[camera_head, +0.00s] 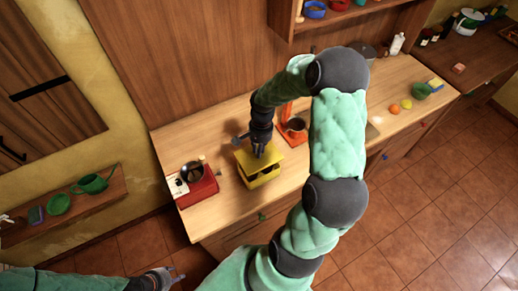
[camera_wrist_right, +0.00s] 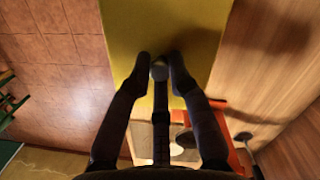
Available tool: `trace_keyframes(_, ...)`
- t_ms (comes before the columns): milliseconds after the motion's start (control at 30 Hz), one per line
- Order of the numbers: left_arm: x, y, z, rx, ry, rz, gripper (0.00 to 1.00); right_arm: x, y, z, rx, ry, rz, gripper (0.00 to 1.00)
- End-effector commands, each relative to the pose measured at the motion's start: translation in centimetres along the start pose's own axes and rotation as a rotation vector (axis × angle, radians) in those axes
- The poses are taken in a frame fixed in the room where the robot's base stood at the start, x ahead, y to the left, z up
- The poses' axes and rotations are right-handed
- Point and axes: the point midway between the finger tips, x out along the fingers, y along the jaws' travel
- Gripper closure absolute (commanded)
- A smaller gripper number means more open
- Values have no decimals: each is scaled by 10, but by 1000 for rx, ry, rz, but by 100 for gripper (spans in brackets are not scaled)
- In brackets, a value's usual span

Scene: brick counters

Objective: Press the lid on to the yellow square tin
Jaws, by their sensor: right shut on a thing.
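The yellow square tin (camera_head: 264,182) stands on the wooden counter. Its yellow lid (camera_head: 246,158) is above it, with a dark band between the lid and the tin's front wall. My right gripper (camera_head: 258,152) points down at the lid from above. In the right wrist view the fingertips of this gripper (camera_wrist_right: 160,62) are shut on the grey knob (camera_wrist_right: 160,73) of the yellow lid (camera_wrist_right: 190,25). The tin's body is hidden under the lid there. My left gripper (camera_head: 174,277) is open and empty, low at the left over the floor.
A red appliance (camera_head: 203,188) with a dark pan stands left of the tin. An orange stand (camera_head: 283,130) with a dark pot (camera_head: 295,126) is behind and right. A shelf (camera_head: 95,205) with green dishes is at far left. Fruit (camera_head: 393,108) lies farther right.

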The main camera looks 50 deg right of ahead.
Motion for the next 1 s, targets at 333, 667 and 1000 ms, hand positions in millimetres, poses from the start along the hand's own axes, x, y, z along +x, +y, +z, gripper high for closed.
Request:
trace_keyframes(333,23,-8,-1,0,0,0,60,30,0,-4,0,0,0,100)
trace_keyframes(667,41,-15,-2,0,0,0,60,55,0,-7,0,0,1,100)
trace_keyframes(1000,43,-15,-2,0,0,0,60,58,0,-7,0,0,0,100)
